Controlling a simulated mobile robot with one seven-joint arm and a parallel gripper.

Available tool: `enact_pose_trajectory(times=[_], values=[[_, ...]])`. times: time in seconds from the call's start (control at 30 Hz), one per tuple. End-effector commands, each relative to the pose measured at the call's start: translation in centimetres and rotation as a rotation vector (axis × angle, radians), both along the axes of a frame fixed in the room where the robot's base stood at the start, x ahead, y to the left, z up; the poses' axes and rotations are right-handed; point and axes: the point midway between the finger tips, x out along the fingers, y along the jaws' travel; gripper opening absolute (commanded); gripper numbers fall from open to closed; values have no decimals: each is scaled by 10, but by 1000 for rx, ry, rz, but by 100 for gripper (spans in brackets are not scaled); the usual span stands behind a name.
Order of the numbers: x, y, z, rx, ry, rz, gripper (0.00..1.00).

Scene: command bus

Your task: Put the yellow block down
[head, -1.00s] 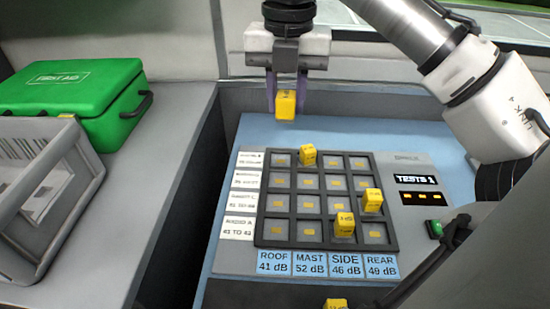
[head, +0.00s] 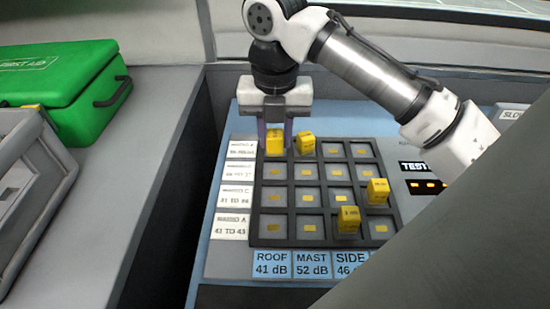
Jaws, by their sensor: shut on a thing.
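My gripper (head: 275,135) is at the back left of the dark compartment grid (head: 256,203), pointing down. It is shut on a yellow block (head: 273,145). The held block is over or in the back-row compartment of the ROOF column, at the far left. I cannot tell whether it touches the bottom. It stands upright, just left of another yellow block (head: 305,145) in the MAST column of the same row.
Two more yellow blocks, one at the right (head: 378,191) and one nearer the front (head: 348,220), stand in the grid. The other visible compartments are free of blocks. A green first aid case (head: 60,85) and a grey crate (head: 35,165) stand on the left counter.

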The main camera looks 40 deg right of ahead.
Motion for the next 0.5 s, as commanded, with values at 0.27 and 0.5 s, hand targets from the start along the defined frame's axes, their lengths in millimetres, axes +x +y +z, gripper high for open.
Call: enact_pose_trajectory(times=[0.27, 0.5], values=[[-1, 0, -30, -2, 3, 0, 4], [0, 0, -56, -1, 1, 1, 4]])
